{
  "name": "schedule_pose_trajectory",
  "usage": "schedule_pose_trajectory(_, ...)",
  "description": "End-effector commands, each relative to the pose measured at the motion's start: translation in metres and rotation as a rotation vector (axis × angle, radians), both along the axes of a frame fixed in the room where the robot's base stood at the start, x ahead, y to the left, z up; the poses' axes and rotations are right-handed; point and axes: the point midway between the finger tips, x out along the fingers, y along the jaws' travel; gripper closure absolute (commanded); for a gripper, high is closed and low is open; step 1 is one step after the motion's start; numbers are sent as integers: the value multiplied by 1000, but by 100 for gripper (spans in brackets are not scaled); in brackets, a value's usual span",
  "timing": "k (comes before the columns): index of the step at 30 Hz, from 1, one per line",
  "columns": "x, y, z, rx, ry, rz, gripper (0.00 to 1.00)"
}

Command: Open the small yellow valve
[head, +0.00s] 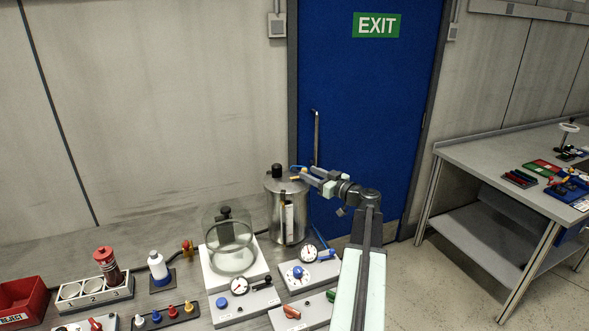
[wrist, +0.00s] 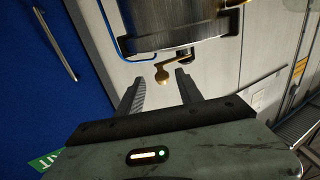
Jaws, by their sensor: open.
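The small yellow valve (wrist: 162,74) shows in the wrist view as a brass-yellow lever on the metal drum (wrist: 185,22). My gripper (wrist: 159,80) is open, and the lever's end lies between the fingertips in the picture. I see no contact with either finger, and the depth between them is hard to judge. In the head view the silver drum (head: 286,222) stands at the back of the bench, and my gripper (head: 305,178) is at its upper right side. A small yellow patch (head: 295,179) shows there, partly hidden by the fingers.
A blue tube (wrist: 124,42) runs beside the drum in the wrist view. A clear bell jar (head: 228,240) and boxes with gauges (head: 298,273) stand in front of the drum. The blue exit door (head: 370,110) is behind. The floor to the right (head: 440,270) is clear.

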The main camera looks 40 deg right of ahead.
Motion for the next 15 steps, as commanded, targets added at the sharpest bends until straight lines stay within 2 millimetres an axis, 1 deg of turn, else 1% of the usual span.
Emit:
schedule_pose_trajectory(1,13,0,0,0,0,4,57)
schedule_pose_trajectory(3,28,1,0,0,0,7,57)
schedule_pose_trajectory(7,50,3,0,0,0,8,57)
schedule_pose_trajectory(11,61,5,0,0,0,9,57)
schedule_pose_trajectory(15,64,6,0,0,0,9,57)
